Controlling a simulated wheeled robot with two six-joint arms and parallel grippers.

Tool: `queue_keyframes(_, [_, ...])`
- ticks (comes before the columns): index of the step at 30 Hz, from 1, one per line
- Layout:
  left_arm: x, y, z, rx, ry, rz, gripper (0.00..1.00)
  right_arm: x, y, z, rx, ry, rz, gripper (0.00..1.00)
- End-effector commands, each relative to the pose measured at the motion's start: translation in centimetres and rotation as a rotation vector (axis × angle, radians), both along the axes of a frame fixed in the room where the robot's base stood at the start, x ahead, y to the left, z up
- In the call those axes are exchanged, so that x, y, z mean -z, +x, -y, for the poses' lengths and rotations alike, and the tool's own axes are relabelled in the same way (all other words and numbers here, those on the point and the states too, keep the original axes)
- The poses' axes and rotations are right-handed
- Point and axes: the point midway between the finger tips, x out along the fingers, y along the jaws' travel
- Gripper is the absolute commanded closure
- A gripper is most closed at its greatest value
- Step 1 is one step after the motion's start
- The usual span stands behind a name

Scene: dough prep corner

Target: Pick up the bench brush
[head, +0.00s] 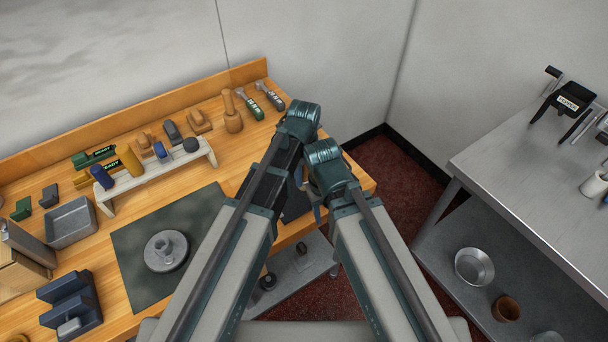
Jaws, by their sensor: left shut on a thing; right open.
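My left gripper (301,115) is over the right end of the wooden bench, at the end of the arm from the left. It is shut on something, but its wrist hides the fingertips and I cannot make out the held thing. My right gripper (325,162) is just lower and to the right, close beside the left one, by the bench's right edge. It is open, and its fingertips are mostly hidden. A dark flat shape (293,203) shows between the two arms; I cannot tell what it is. I cannot clearly pick out the bench brush.
The wooden bench (75,170) holds a white rack (150,177), a grey tray (71,222), a dark mat (130,270) with a round metal piece (166,250), and several small tools. A metal table (520,170) stands right. Red floor (398,180) lies between.

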Motion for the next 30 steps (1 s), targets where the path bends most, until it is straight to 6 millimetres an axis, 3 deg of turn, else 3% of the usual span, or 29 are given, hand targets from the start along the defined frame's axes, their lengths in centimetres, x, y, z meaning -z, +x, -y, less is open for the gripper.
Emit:
queue_keyframes(8, [-2.7,0.0,0.0,0.000,0.000,0.000,1.00,-2.7,0.0,0.0,0.000,0.000,0.000,0.50])
queue_keyframes(21, [-9.2,0.0,0.0,0.000,0.000,0.000,1.00,-9.2,0.0,0.0,-0.002,0.000,0.000,0.50])
queue_keyframes(30, [-9.9,0.0,0.0,0.000,0.000,0.000,1.00,-9.9,0.0,0.0,0.000,0.000,0.000,0.50])
